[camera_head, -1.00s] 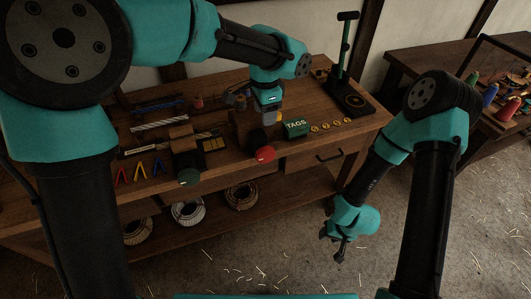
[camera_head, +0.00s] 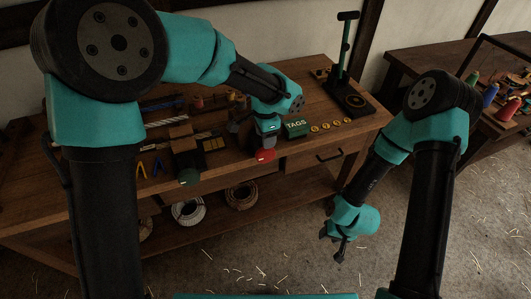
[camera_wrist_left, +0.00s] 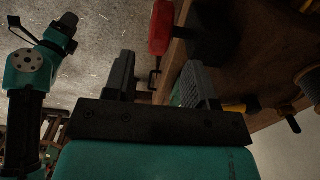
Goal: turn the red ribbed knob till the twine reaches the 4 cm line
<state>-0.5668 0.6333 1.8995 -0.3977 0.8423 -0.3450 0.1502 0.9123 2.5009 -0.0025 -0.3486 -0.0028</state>
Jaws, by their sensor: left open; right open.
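The red ribbed knob (camera_head: 265,156) is on the front of the workbench, beside the TAGS box. My left gripper (camera_head: 264,146) is right above and close to it in the head view, largely hidden by its own wrist. In the left wrist view the fingers (camera_wrist_left: 158,64) are open and empty, and the red knob (camera_wrist_left: 161,27) shows just past their tips, roughly between them. I cannot see contact. The twine and the 4 cm line cannot be made out. My right gripper (camera_head: 336,248) is open and hangs over the floor, away from the bench.
The green TAGS box (camera_head: 296,129) is close to my left wrist on the right. A drawer handle (camera_head: 329,155) sticks out below. A black stand (camera_head: 345,75) rises at the back right.

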